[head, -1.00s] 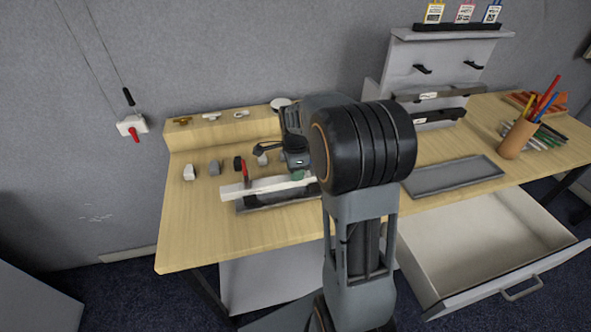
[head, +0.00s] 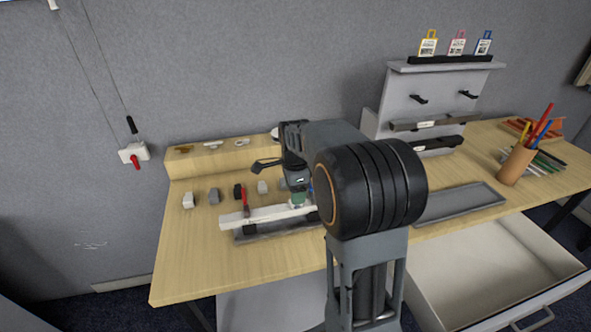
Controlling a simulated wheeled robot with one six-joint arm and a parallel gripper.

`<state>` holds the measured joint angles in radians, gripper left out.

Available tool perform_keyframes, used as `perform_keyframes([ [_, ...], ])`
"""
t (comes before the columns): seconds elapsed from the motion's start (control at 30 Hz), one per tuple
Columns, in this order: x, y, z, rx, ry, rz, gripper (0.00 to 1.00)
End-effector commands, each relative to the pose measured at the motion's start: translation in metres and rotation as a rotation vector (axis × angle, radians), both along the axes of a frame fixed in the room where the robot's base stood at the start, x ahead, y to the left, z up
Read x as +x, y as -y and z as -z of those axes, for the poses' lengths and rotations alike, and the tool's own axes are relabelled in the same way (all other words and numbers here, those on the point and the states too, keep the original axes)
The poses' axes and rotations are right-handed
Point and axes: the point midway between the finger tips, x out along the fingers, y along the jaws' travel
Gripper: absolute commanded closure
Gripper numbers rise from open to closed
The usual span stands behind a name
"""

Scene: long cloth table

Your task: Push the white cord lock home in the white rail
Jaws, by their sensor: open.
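The white rail (head: 248,218) lies lengthwise near the table's front edge, on a dark grey tray-like base (head: 262,233). My gripper (head: 297,203) is open and points down over the right part of the rail, with something green at its tip. I cannot tell whether it touches the rail. The rail's right end is hidden behind my arm. Small blocks stand in a row behind the rail: a white one (head: 188,201) at the left, and another pale one (head: 262,187) farther right. I cannot make out a white cord lock in the rail; the spot below my gripper is too small and partly covered.
A red-handled tool (head: 245,203) stands at the rail's back side. Grey (head: 214,196) and black (head: 239,191) blocks share the row. A raised wooden shelf (head: 220,158) runs behind. An empty grey tray (head: 460,203) and pencil cup (head: 515,165) are right; an open drawer (head: 490,260) juts out below.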

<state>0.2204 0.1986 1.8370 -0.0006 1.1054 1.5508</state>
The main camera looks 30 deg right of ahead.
Motion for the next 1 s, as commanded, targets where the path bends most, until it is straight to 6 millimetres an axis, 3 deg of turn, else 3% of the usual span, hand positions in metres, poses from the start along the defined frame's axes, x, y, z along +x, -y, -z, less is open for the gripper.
perform_keyframes([
  [0.2,0.0,0.0,-0.046,-0.001,0.004,0.0,0.39],
  [0.43,0.0,0.0,-0.081,0.0,0.001,0.0,0.39],
  [0.63,0.0,0.0,-0.094,0.0,0.0,0.0,0.39],
  [1.0,0.0,0.0,-0.096,0.0,-0.001,0.0,0.39],
])
